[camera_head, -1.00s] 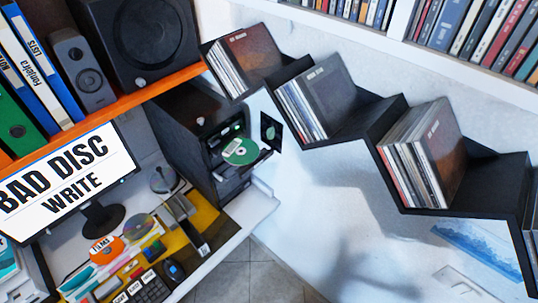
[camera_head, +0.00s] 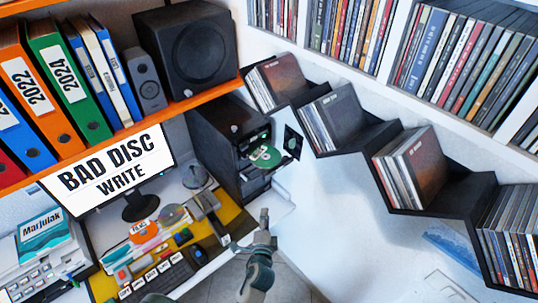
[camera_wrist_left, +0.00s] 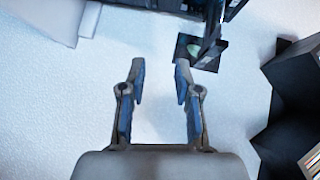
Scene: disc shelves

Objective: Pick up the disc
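A green disc (camera_head: 266,157) lies on the open tray of the black computer tower (camera_head: 222,140). My left gripper (camera_head: 247,229) is in front of and below the tower in the head view, apart from the disc. The left wrist view shows its two fingers (camera_wrist_left: 160,76) spread, with nothing between them but pale wall behind. In that view a dark square panel with a green patch (camera_wrist_left: 193,50) lies beyond the right finger, near the tower's dark edge. I cannot clearly make out the disc there. My right gripper is not in view.
The desk holds a keyboard (camera_head: 158,282) and loose discs. A black zigzag shelf (camera_head: 352,138) with disc cases runs along the wall to the right. An orange shelf (camera_head: 160,122) hangs over the desk.

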